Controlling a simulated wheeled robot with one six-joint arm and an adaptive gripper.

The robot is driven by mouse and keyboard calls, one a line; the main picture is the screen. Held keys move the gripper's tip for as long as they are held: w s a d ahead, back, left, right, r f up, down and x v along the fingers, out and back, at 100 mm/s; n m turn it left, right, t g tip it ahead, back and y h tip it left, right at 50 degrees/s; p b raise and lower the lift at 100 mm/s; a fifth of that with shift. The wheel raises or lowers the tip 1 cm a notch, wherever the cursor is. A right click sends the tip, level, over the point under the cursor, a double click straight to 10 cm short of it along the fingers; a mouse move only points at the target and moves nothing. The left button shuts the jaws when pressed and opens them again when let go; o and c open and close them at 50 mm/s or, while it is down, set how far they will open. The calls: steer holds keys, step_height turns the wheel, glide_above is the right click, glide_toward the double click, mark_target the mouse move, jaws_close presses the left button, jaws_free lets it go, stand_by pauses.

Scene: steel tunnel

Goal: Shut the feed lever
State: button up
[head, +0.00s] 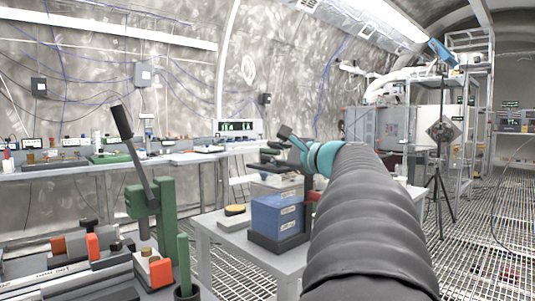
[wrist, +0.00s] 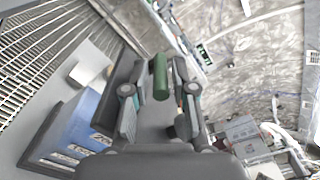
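In the wrist view my gripper (wrist: 161,92) is open, with its two fingers apart on either side of a short green cylindrical grip (wrist: 160,76). The grip appears just beyond or between the fingertips, and I see no clear contact. It looks like the feed lever's handle, but I cannot be sure. A dark upright bar (wrist: 122,78) stands left of the fingers. In the head view my arm reaches over the small table, and the gripper end is small and partly hidden by my wrist. The lever's mount is not clearly visible.
A blue drawer box (head: 277,216) stands on the small grey table (head: 222,228), beside a yellow-topped round item (head: 235,210). It also shows in the wrist view (wrist: 72,130). A green press with a long black lever (head: 135,150) stands at left. A tripod (head: 440,185) stands at right.

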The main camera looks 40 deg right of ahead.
steer(key=s, duration=1.2)
steer(key=shift+d, duration=0.4)
